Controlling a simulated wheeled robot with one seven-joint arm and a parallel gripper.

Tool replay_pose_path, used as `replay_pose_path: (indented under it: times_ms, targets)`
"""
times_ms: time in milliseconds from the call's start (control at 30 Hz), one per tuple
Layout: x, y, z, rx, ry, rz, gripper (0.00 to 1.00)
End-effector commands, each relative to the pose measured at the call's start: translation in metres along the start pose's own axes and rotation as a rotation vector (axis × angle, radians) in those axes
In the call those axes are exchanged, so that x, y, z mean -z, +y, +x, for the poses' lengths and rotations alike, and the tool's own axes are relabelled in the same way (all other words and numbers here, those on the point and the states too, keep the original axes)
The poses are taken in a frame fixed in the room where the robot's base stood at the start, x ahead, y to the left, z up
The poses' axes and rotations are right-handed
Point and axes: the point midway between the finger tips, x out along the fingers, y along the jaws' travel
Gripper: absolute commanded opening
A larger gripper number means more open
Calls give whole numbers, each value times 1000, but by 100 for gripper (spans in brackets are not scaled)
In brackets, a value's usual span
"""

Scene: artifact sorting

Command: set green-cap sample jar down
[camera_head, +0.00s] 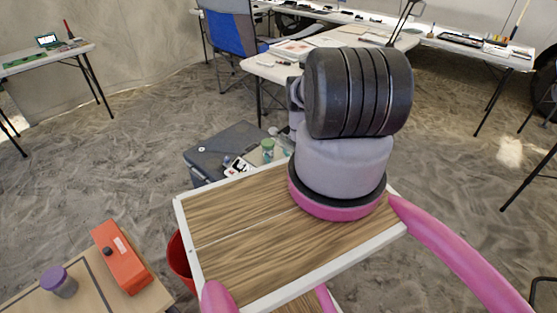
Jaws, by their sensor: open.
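A sample jar with a green cap (267,146) stands upright at the right end of a dark grey case (215,145). The case is on the floor just beyond my wood-topped deck. Small light items lie close to the right of the jar, too small to make out. My arm's thick grey and black links fill the middle of the view, just right of the jar. My gripper is hidden behind them, so its distance from the jar cannot be seen.
A black-and-white card (238,168) lies beside the jar. At lower left, a table holds an orange box (122,258) and a purple-cap jar (58,282), with a red bin (180,262) beside it. A blue chair (229,33) and work tables stand behind. Open floor lies left and right.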

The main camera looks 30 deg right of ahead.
Motion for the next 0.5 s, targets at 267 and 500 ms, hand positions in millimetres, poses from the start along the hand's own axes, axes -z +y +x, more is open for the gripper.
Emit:
replay_pose_path:
  times_ms: [267,500]
  targets:
    - [-1,0,-13,-1,-1,0,100]
    - [-68,22,46,-165,-63,0,100]
